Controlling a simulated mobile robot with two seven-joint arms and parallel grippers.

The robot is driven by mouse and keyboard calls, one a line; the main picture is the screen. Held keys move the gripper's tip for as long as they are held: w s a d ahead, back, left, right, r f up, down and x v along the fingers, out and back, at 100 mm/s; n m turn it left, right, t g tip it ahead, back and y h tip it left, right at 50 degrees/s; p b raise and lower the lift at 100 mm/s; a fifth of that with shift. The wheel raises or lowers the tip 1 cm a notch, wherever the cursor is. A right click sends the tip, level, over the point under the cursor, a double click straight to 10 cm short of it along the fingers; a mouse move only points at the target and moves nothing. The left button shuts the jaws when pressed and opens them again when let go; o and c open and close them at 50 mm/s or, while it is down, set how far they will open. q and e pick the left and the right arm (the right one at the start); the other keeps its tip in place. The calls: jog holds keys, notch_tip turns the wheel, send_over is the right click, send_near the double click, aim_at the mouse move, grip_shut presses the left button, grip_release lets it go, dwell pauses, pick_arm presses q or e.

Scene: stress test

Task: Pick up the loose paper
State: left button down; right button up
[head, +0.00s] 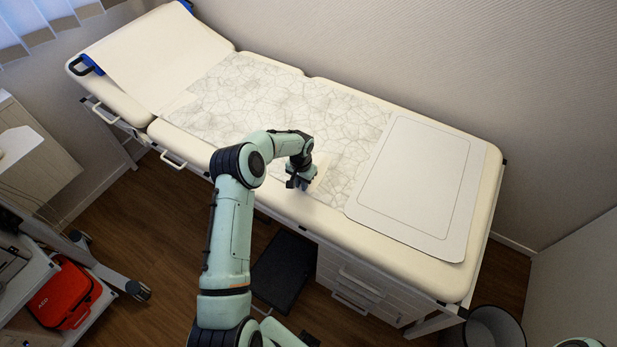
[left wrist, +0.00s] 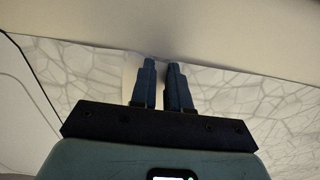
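A wide sheet of pale paper with a crackled grey pattern (head: 290,105) lies along the middle of the padded exam table (head: 477,235). It also shows in the left wrist view (left wrist: 85,75). A small plain pale patch (head: 323,164) shows beside my left gripper (head: 298,184) at the paper's front side; I cannot tell if it is a separate piece. My left gripper is low over the table's front edge. In the left wrist view its two dark fingers (left wrist: 161,66) stand a little apart, with no clear object gripped between them. My right gripper is out of view.
A white outlined sheet (head: 415,180) lies on the table's right end; a plain cover (head: 160,55) lies on the raised headrest. Drawers (head: 365,285) and a dark step (head: 285,268) are below. A bin (head: 495,328) stands lower right. A cart with a red bag (head: 65,292) is lower left.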

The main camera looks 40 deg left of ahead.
pick_arm(q)
jog(key=shift+r, duration=0.1)
notch_tip(320, 180, up, 26)
jog(key=p, duration=0.2)
jog(key=shift+p, duration=0.4)
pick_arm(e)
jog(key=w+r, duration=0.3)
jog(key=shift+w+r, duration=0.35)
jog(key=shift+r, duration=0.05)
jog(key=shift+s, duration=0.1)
